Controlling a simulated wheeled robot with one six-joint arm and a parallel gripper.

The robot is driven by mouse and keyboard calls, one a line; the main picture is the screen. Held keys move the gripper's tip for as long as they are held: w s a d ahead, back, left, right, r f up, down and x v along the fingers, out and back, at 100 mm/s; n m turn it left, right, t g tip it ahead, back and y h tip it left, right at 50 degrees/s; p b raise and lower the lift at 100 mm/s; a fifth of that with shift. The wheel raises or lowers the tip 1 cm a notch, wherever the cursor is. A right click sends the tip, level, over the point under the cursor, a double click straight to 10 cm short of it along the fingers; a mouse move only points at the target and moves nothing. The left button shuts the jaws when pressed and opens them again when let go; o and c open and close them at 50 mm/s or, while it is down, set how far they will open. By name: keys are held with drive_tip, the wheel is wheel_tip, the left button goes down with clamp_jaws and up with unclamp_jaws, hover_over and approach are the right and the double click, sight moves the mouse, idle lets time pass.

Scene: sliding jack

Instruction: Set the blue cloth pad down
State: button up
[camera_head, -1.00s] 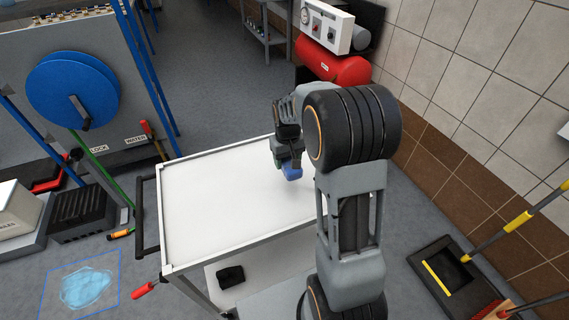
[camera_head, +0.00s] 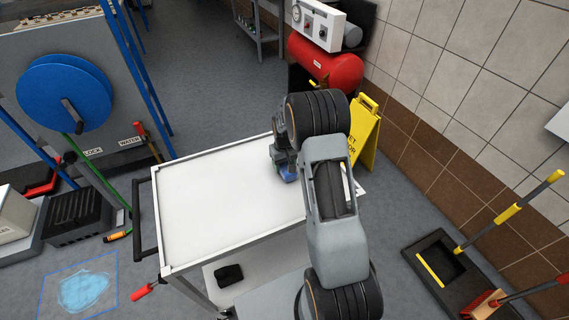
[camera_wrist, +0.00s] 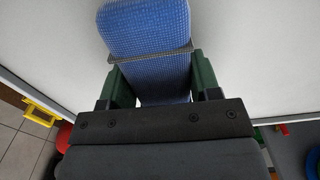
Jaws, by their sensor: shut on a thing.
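The blue cloth pad (camera_wrist: 146,30) is between the two green fingers of my gripper (camera_wrist: 160,72) in the wrist view, with a thin grey band across it. My gripper is shut on it. In the head view the pad (camera_head: 288,175) shows as a small blue patch under my gripper (camera_head: 284,160), low over the white top of the cart (camera_head: 215,208). I cannot tell whether the pad touches the cart top. Part of the pad is hidden by the gripper.
The cart top is otherwise bare, with a raised rim. A yellow floor sign (camera_head: 366,135) stands behind my arm, near a red tank (camera_head: 325,65). A black item (camera_head: 230,274) lies on the cart's lower shelf. A blue-outlined puddle (camera_head: 82,290) is on the floor at left.

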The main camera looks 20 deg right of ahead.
drive_tip(key=shift+f, duration=0.15)
drive_tip(key=o, duration=0.9)
